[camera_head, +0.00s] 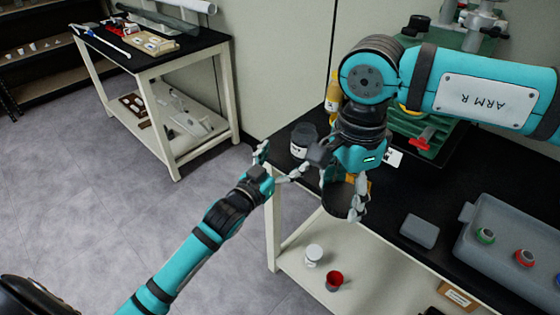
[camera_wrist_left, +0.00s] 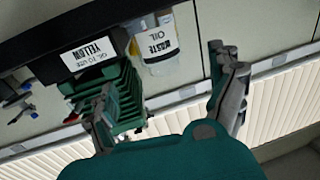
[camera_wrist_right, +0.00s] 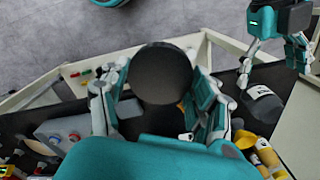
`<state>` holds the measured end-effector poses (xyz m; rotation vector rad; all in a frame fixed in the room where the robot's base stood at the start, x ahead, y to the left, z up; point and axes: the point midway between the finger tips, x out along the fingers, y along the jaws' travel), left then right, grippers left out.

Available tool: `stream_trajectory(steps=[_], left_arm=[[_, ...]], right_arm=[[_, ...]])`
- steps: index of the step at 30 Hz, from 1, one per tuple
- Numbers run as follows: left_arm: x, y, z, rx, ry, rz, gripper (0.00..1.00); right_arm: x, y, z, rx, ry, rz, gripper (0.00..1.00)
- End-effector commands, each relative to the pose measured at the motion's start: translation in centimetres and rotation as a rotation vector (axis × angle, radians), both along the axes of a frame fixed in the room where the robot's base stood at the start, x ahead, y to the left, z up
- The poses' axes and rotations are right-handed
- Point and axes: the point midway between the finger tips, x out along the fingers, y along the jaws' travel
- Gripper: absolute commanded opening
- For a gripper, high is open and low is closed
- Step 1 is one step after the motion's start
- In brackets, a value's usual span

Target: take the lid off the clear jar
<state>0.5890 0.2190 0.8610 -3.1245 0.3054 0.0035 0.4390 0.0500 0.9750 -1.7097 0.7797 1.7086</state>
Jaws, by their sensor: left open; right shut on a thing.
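The clear jar (camera_head: 303,141), greyish with a white label, stands near the left end of the black bench. It also shows in the right wrist view (camera_wrist_right: 262,104), to the right of my right gripper. My right gripper (camera_head: 342,198) is shut on a dark round disc that looks like the jar's lid (camera_wrist_right: 163,72), held apart from the jar. My left gripper (camera_head: 283,165) is open and empty, just in front of the jar by the bench's left edge.
A grey block (camera_head: 419,231) and a grey tray (camera_head: 470,250) with small capped items lie to the right on the bench. Green equipment (camera_head: 428,135) and a yellow bottle (camera_head: 333,92) stand behind. Two cups, white (camera_head: 313,253) and red (camera_head: 334,280), sit on the lower shelf.

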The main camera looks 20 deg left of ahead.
Motion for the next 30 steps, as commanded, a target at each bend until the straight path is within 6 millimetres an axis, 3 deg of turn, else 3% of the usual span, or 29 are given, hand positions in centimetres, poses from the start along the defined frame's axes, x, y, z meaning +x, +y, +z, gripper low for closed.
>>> stream_trajectory(steps=[6,14,17,20,23,26,30], left_arm=[[-1.5,0.3,0.0,0.001,0.000,0.000,0.92],[-1.5,0.4,-0.1,0.002,0.007,0.003,0.92],[-1.3,0.8,-1.3,0.009,0.046,0.015,0.92],[-1.4,1.5,-4.2,0.024,0.133,0.038,0.92],[-2.2,2.4,-8.6,0.049,0.254,0.067,0.92],[-4.2,3.2,-13.6,0.078,0.389,0.090,0.92],[-8.5,3.9,-19.9,0.117,0.569,0.107,0.92]], right_arm=[[0.0,0.0,0.0,0.000,0.000,0.000,0.24],[0.0,-0.2,0.2,0.000,0.000,0.003,0.24],[0.1,-0.9,0.9,0.000,0.003,0.025,0.24],[0.4,-2.5,2.1,0.001,0.003,0.073,0.24],[0.6,-4.8,3.4,0.001,0.004,0.146,0.24],[0.5,-7.2,4.6,0.000,0.006,0.228,0.24],[0.2,-10.4,5.9,-0.001,0.006,0.338,0.24]])
